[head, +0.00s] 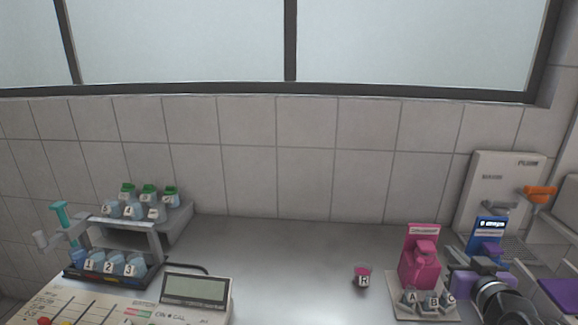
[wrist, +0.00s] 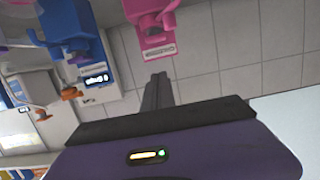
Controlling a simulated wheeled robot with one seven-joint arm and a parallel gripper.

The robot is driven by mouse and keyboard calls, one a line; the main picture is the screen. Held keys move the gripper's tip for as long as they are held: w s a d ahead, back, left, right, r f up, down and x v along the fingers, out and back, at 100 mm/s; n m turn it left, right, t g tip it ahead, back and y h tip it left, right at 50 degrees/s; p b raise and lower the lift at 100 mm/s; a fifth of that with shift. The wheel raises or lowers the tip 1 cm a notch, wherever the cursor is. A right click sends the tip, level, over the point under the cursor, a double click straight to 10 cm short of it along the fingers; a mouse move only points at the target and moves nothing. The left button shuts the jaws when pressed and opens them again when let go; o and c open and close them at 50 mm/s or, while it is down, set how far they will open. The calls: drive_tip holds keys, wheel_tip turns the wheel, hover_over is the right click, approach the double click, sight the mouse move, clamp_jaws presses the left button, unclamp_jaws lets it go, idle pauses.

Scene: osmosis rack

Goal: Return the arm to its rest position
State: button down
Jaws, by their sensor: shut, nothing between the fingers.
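My arm is in the lower right of the head view. My gripper (head: 484,264) is near the blue stand and to the right of the pink stand (head: 420,257). In the wrist view my gripper (wrist: 157,82) has its two dark fingers together with nothing between them. The wrist view is tilted and shows the pink stand (wrist: 152,24) beyond the fingertips and the blue stand (wrist: 75,30) to the left. The contact between my gripper and the blue stand cannot be told.
A small cup (head: 362,277) marked R stands on the steel counter (head: 280,260). A rack (head: 150,240) with several numbered bottles stands at left, behind a device with a display (head: 195,289). A white panel (head: 500,175) stands at right. The counter's middle is clear.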

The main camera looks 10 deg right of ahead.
wheel_tip(320, 180, up, 5)
drive_tip(key=s+m+t+h, duration=0.1)
drive_tip(key=s+t+h, duration=0.1)
drive_tip(key=s, duration=0.1)
drive_tip(key=s+a+f+n+y, duration=0.1)
drive_tip(key=s+a+f, duration=0.3)
drive_tip(key=s+a, duration=0.4)
drive_tip(key=s+a+f+n+g+y, duration=0.1)
drive_tip(key=s+a+f, duration=0.4)
drive_tip(key=s, duration=1.2)
drive_tip(key=s+a+f+n+g+y, duration=0.1)
drive_tip(key=s+a+f+y, duration=0.3)
drive_tip(key=s+a, duration=0.8)
drive_tip(key=shift+s+f+n, duration=0.4)
drive_tip(key=shift+f+n, duration=0.1)
drive_tip(key=shift+n, duration=0.2)
